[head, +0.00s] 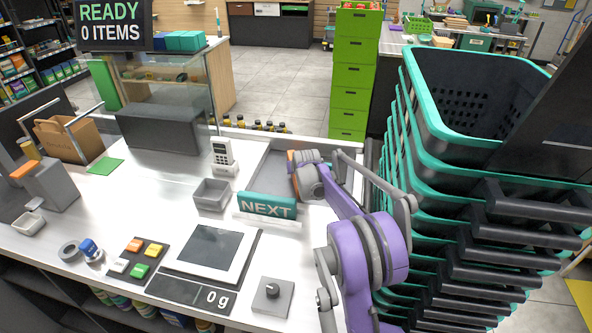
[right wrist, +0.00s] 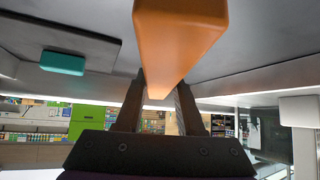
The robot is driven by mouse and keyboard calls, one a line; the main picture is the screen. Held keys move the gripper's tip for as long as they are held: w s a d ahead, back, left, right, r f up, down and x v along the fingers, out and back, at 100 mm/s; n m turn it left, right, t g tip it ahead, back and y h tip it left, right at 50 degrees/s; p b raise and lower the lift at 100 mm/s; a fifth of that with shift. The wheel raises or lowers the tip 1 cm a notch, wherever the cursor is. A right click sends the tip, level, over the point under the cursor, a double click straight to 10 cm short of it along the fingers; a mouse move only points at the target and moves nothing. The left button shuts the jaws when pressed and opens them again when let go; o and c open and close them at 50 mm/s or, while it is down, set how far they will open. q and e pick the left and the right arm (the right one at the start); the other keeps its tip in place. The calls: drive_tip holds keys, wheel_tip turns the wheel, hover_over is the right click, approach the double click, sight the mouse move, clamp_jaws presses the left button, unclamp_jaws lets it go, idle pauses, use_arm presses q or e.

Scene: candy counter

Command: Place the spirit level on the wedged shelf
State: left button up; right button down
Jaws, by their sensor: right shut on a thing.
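My right gripper (head: 294,165) reaches in from the lower right over the counter, behind the teal NEXT bar (head: 267,206). In the right wrist view its two dark fingers (right wrist: 158,105) are shut on a long orange bar (right wrist: 180,30). The bar's near end is large and close to the camera. No vial or markings show on it, so I cannot tell for sure that it is the spirit level. In the head view my arm hides most of it. I cannot pick out a wedged shelf in either view. My left gripper is not in view.
A tall stack of black and teal baskets (head: 425,110) stands close to the right of my arm. A small grey bin (head: 210,195), a card reader (head: 222,152) and a scale (head: 210,250) stand on the white counter. A glass case (head: 165,75) stands at the back left.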

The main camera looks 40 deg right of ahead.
drive_tip(key=c, duration=1)
unclamp_jaws()
drive_tip(key=shift+f, duration=0.1)
drive_tip(key=o, duration=0.5)
